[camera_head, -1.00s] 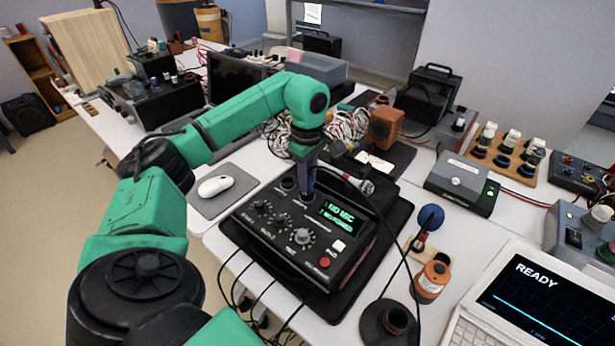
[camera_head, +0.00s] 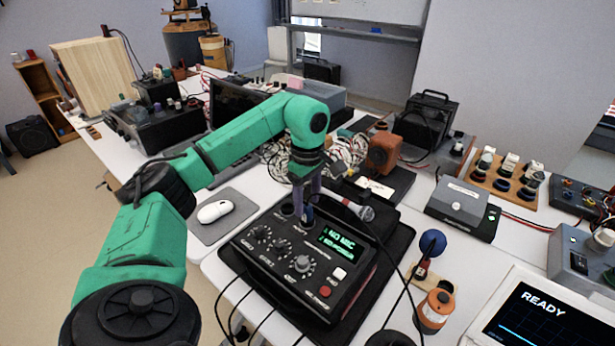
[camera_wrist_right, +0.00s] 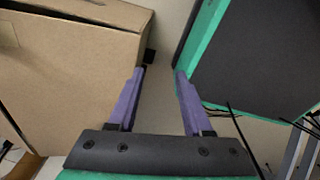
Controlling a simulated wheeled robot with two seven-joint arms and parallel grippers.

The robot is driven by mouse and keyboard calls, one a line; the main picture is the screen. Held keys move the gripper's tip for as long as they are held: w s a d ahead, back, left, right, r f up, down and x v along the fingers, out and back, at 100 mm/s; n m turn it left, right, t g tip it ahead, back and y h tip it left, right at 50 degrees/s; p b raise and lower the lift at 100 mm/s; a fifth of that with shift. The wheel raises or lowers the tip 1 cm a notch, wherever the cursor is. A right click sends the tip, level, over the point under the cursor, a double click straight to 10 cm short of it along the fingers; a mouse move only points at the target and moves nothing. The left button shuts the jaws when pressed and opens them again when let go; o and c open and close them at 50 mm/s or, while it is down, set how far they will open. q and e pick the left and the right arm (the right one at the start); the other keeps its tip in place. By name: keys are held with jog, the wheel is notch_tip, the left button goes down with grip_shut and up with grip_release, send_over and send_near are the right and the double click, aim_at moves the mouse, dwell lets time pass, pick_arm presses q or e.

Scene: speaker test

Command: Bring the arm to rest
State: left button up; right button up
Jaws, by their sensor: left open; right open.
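My left arm (camera_head: 240,145) is green and black and reaches in from the left over the table. My left gripper (camera_head: 308,218) points down with its purple fingers at the back edge of the black mixer box (camera_head: 290,270), by its round sockets. It is open; I cannot tell whether the fingertips touch the box. A microphone (camera_head: 358,208) with a grey head lies just right of the fingers. My right gripper (camera_wrist_right: 160,72) shows in the right wrist view, open, with nothing between its purple fingers. It is beside a brown cardboard box (camera_wrist_right: 70,75).
A white mouse (camera_head: 214,211) lies on a grey pad left of the mixer. A blue ball on a stand (camera_head: 432,242), an orange container (camera_head: 433,310) and a READY screen (camera_head: 545,315) stand to the right. Cables hang over the table's front edge.

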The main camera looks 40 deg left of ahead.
pick_arm(q)
notch_tip(320, 180, up, 8)
jog(key=shift+r+p, duration=0.1)
jog(key=shift+p, duration=0.4)
notch_tip(320, 180, up, 4)
jog(key=p, duration=0.3)
jog(key=shift+r, duration=0.25)
